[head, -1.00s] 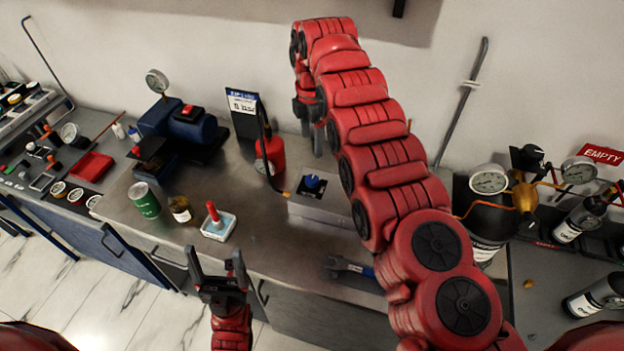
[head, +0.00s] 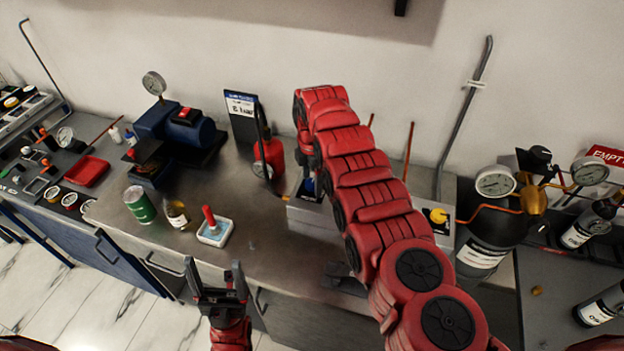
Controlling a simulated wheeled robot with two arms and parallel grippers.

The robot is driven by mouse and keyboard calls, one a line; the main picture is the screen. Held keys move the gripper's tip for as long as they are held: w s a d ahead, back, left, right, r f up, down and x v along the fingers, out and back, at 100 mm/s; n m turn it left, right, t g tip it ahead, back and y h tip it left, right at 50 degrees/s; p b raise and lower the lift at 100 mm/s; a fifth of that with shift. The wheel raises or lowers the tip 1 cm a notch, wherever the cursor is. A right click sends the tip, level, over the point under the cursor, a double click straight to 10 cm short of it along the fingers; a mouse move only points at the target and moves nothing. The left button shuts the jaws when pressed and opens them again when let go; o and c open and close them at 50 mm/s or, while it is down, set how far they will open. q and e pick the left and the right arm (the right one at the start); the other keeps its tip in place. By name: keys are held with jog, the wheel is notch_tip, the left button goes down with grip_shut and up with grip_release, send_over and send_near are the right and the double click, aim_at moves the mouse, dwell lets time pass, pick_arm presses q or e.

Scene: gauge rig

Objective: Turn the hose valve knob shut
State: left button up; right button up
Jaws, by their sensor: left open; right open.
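A blue knob (head: 309,186) stands on the left part of a long grey box (head: 310,215) on the bench. My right arm covers much of it. A yellow knob (head: 438,216) shows at the right end of the same box. An orange hose end meets the box's left side; which knob is the hose valve's I cannot tell. My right gripper (head: 306,172) points down over the blue knob, mostly hidden by its own arm; whether it touches the knob I cannot tell. My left gripper (head: 218,284) is open and empty in front of the bench edge.
A red bottle (head: 269,155) and a sign stand left of the box. A white tray with a red handle (head: 213,228), a green can (head: 139,205) and a jar (head: 177,214) are on the left. A gas cylinder with gauges (head: 485,235) stands at the right.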

jog(key=shift+c, duration=0.3)
grip_shut()
